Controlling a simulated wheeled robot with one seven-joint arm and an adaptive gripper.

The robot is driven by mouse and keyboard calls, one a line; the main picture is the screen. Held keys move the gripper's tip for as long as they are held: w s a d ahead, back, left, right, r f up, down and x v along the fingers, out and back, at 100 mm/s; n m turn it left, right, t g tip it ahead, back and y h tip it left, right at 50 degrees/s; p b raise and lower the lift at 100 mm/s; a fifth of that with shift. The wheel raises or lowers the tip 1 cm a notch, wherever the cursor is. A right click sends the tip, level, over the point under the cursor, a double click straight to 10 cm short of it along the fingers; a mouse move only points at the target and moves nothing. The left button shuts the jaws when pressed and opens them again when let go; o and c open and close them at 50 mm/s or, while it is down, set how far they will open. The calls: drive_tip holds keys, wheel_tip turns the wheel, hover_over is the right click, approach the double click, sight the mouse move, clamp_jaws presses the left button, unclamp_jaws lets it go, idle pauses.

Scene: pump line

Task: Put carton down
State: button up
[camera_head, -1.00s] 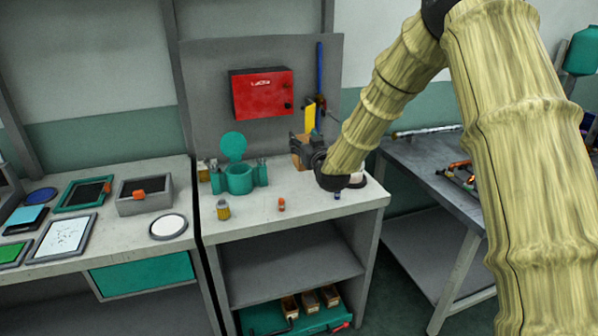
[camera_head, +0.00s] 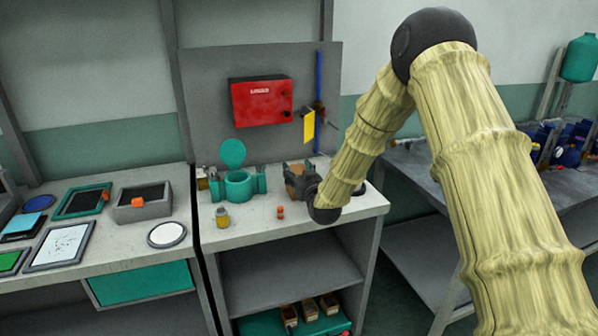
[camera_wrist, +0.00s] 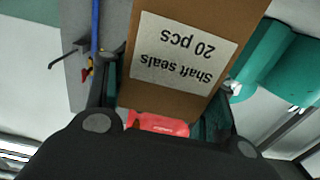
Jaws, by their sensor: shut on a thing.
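The brown carton (camera_wrist: 210,30) has a white label reading "Shaft seals 20 pcs". It fills the upper middle of the wrist view, between the fingers of my gripper (camera_wrist: 165,95). In the head view the carton (camera_head: 294,187) is partly hidden behind my gripper (camera_head: 298,176), which is shut on it. It is over the back right of the grey bench top (camera_head: 258,222). I cannot tell whether its base touches the bench.
A teal fixture with a raised round lid (camera_head: 240,183) stands left of the carton. A yellow-capped jar (camera_head: 222,218) and a small orange item (camera_head: 280,212) stand in front. A red wall box (camera_head: 261,101) hangs behind.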

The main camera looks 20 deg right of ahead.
drive_tip(key=shift+f, duration=0.15)
drive_tip(key=o, duration=1.3)
drive_tip(key=s, duration=1.2)
drive_tip(key=shift+d+b, duration=0.3)
